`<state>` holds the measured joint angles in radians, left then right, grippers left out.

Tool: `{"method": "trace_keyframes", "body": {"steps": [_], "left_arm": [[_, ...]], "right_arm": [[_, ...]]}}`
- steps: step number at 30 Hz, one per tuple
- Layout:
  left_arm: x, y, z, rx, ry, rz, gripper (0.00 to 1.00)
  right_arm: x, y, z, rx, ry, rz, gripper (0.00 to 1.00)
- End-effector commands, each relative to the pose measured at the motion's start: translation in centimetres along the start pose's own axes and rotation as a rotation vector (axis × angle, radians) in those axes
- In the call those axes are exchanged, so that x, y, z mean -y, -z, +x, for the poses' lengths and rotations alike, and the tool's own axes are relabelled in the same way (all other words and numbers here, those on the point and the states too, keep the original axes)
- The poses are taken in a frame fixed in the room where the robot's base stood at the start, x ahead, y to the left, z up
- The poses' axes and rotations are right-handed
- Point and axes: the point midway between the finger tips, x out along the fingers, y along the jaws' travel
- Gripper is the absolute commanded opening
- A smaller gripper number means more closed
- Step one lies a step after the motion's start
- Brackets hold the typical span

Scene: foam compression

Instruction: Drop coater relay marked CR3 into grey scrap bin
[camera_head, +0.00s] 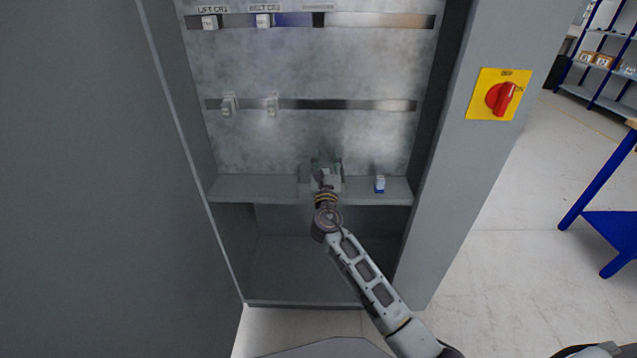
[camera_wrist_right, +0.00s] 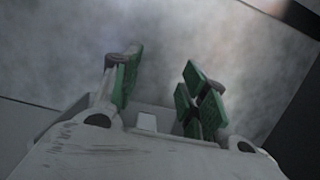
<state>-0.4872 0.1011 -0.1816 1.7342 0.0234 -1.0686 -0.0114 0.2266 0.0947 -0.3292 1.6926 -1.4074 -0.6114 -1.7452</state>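My right gripper (camera_head: 327,172) is in front of the cabinet's lower ledge. In the right wrist view the right gripper (camera_wrist_right: 160,85) has its green-padded fingers apart, with nothing between the tips. A grey box-like shape, perhaps the scrap bin (camera_head: 305,180), is partly hidden behind the gripper on the ledge. In the wrist view a small pale block (camera_wrist_right: 147,122) shows low between the fingers, in front of a grey wall; I cannot tell whether it is the CR3 relay. A dark, relay-free spot (camera_head: 318,19) sits under the third, unreadable label on the top rail. My left gripper is out of view.
Relays under LIFT CR1 (camera_head: 209,22) and BELT CR2 (camera_head: 263,21) sit on the top rail. Two pale devices (camera_head: 229,105) are on the lower rail. A blue-and-white relay (camera_head: 380,184) stands on the ledge (camera_head: 250,188), right of my gripper. A red switch (camera_head: 501,97) is on the cabinet's right front.

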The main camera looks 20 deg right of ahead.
Motion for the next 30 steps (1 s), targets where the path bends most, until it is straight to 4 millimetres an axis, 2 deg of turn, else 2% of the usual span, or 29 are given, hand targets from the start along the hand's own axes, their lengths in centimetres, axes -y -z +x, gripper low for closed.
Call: {"method": "trace_keyframes", "body": {"steps": [16,30], "left_arm": [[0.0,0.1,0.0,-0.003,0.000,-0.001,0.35],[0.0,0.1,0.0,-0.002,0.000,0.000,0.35]], "right_arm": [[0.0,0.1,-0.7,-0.001,-0.001,-0.001,0.47],[0.0,0.1,-5.1,-0.001,-0.001,-0.001,0.47]]}}
